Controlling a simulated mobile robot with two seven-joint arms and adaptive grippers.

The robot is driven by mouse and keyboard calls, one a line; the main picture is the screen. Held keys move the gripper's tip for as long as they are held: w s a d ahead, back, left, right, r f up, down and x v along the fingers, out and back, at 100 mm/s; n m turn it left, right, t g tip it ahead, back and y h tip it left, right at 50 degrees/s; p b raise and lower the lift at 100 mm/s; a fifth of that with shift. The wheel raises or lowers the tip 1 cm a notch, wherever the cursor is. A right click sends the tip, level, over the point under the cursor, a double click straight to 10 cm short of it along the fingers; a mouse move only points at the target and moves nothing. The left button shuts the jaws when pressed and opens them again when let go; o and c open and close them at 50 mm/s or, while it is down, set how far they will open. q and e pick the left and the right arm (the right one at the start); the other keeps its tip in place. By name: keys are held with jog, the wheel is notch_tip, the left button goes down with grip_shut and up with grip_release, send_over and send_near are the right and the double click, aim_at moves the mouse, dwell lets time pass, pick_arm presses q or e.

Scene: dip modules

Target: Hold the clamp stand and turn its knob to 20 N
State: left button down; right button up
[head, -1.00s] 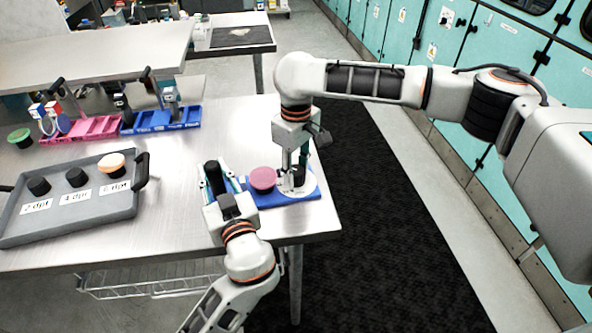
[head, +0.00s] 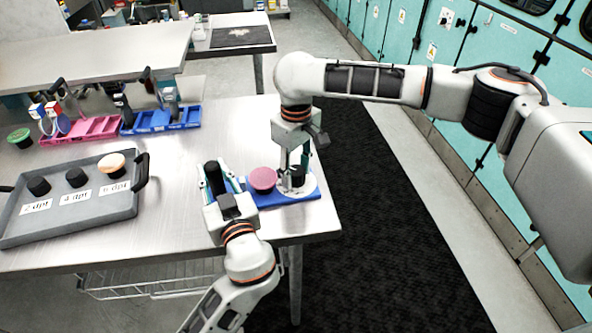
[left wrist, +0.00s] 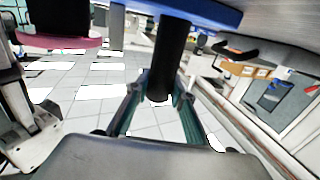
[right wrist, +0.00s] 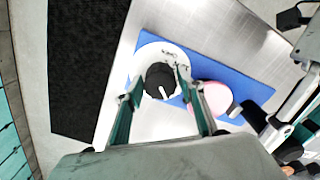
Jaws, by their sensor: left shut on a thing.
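The clamp stand has a blue base (head: 292,198) lying at the table's front right corner, with a pink round pad (head: 262,179) on it. My left gripper (head: 222,178) is shut on the stand's black handle (left wrist: 170,55), at the left end of the base. A white dial plate (right wrist: 144,60) with a black knob (right wrist: 158,76) is at the other end. The knob carries a white pointer line. My right gripper (right wrist: 156,90) is open above the dial, its fingers on either side of the knob with gaps visible. The dial's markings are too small to read.
A grey tray (head: 75,222) with black and orange-topped round pieces and dpt labels lies at the left. Pink (head: 92,128) and blue (head: 160,120) trays stand behind. The table between them is clear. A dark mat (head: 385,220) covers the floor at the right.

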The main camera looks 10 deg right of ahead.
aim_at(296, 170)
jog(key=shift+r, duration=0.1)
notch_tip(296, 170, up, 12)
dwell(0.5)
pick_arm(q)
jog(key=c, duration=1.6)
grip_release()
